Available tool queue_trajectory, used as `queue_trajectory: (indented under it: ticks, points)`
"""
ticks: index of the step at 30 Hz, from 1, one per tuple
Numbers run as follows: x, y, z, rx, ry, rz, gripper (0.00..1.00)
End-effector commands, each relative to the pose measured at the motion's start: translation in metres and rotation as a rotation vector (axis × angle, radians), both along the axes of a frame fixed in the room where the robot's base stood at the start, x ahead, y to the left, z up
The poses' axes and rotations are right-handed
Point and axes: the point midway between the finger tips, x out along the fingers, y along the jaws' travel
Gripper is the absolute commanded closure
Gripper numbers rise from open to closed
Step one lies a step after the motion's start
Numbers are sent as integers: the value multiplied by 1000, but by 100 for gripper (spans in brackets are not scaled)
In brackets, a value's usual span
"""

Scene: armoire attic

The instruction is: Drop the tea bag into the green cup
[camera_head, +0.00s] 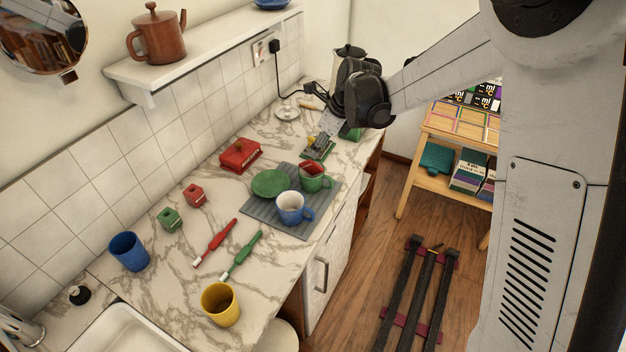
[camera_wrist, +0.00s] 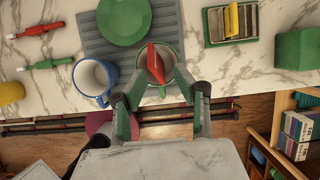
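The green cup (camera_head: 317,184) stands on a grey ribbed mat (camera_head: 272,222), beside a blue cup (camera_head: 290,208) and a green saucer (camera_head: 271,183). A flat red tea bag (camera_head: 312,169) stands tilted in the cup's mouth, its top edge above the rim. In the wrist view the tea bag (camera_wrist: 156,62) shows in the green cup (camera_wrist: 148,77), just ahead of my gripper (camera_wrist: 155,84). The gripper's fingers are spread wide apart, with nothing seen pinched between them. Its fingertips partly cover the cup's near rim. How deep the tea bag sits is hidden.
A green box with yellow packets (camera_wrist: 232,20) and a green block (camera_wrist: 295,48) stand to the right of the mat. A red box (camera_head: 240,155), red and green utensils, a blue cup (camera_head: 128,251) and a yellow cup (camera_head: 220,304) are on the marble counter.

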Motion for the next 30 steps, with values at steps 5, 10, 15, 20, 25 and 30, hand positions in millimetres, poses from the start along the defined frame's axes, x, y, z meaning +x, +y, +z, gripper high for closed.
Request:
queue_trajectory:
  ticks: [5, 10, 15, 20, 25, 30]
  points:
    - [-5, -10, 25, 0, 0, -1, 71]
    - [-11, -22, 58, 0, 1, -2, 71]
    - [-16, -32, 84, 0, 0, -1, 71]
    - [-18, -37, 99, 0, 0, -1, 71]
    - [-19, -39, 105, 0, 0, -1, 71]
    - [-19, -39, 105, 0, 0, -1, 71]
